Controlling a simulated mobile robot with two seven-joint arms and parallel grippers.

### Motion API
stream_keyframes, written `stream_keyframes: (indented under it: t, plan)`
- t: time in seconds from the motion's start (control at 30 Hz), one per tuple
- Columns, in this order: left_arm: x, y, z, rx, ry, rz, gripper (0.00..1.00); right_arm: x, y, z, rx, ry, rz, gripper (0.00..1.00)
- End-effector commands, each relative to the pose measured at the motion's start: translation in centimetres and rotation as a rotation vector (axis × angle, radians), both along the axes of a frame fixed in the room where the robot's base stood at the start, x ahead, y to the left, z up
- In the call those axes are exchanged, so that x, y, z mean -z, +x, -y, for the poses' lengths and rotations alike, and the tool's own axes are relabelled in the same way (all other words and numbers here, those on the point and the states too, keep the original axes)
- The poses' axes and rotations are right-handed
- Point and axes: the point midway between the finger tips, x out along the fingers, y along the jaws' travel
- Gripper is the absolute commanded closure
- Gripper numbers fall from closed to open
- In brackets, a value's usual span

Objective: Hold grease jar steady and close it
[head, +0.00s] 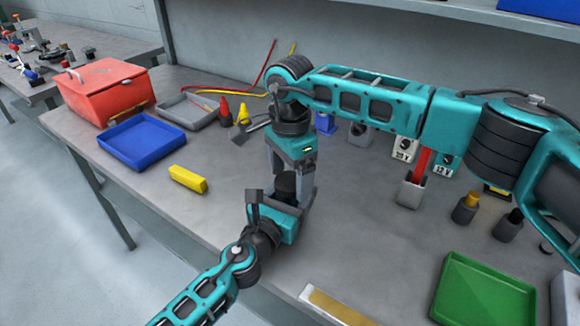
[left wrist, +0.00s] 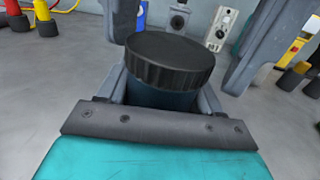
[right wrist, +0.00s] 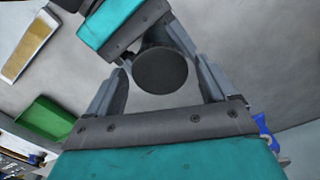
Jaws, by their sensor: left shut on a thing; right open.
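The grease jar has a dark blue body (left wrist: 160,96) and a black ribbed lid (left wrist: 170,58) sitting on its top. In the head view the jar (head: 286,186) stands upright near the table's middle, partly hidden by both grippers. My left gripper (head: 284,203) is shut on the jar's body from the front. My right gripper (head: 289,180) points down from above, with its open fingers on either side of the lid. In the right wrist view the round lid (right wrist: 160,71) lies between these fingers, with gaps visible. I cannot tell how tightly the lid is seated.
A yellow block (head: 188,179), blue tray (head: 141,141) and red box (head: 103,90) are to the left. A grey holder (head: 410,193) with a red item stands to the right. A green tray (head: 484,290) is at the front right. The table (head: 230,240) is bare around the jar.

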Motion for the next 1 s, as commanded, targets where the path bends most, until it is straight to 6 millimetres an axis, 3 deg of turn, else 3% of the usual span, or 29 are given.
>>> stream_keyframes:
  t: [0.17,0.73,0.87,1.0]
  plan:
    - [0.07,-0.02,-0.01,0.0,0.0,-0.001,1.0,0.01,-0.01,-0.02,0.0,0.0,0.0,0.17]
    - [0.06,-0.01,0.0,0.0,0.0,-0.001,1.0,-0.02,-0.02,-0.02,0.0,0.0,-0.001,0.71]
    - [0.06,-0.01,0.0,0.0,0.0,-0.001,1.0,-0.03,-0.03,-0.02,0.025,0.0,-0.001,0.72]
    - [0.06,-0.01,0.0,0.0,0.0,-0.001,1.0,-0.02,-0.02,-0.02,0.185,0.0,-0.001,0.72]
